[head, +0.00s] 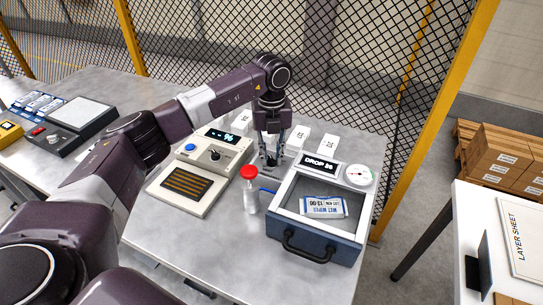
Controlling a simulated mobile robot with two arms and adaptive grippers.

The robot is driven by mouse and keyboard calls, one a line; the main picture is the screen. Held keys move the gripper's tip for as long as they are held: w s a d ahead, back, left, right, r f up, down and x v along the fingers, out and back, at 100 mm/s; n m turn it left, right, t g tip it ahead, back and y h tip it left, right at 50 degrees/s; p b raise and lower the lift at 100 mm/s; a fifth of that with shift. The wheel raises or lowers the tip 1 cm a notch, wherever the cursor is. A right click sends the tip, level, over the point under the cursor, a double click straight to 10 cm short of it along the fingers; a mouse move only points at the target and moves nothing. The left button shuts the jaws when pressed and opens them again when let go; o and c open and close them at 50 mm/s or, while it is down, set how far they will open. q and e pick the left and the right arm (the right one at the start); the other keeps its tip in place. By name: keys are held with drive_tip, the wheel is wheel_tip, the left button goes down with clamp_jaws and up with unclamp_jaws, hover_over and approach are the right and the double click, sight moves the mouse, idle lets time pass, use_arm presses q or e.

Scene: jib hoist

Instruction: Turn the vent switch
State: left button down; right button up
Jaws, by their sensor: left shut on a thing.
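My left gripper (271,158) points down over the table, behind the red-capped bottle. It is shut on a small pale thing, mostly hidden by the fingers; I cannot tell what it is. No switch here has a readable vent label. My right gripper is not in view.
A mesh fence (330,50) closes the back.

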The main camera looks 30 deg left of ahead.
sight(271, 159)
use_arm(q)
drive_tip(key=c, duration=1.7)
unclamp_jaws()
drive_tip(key=shift+r, duration=0.1)
drive_tip(key=shift+c, duration=0.2)
wheel_tip(271, 159, up, 12)
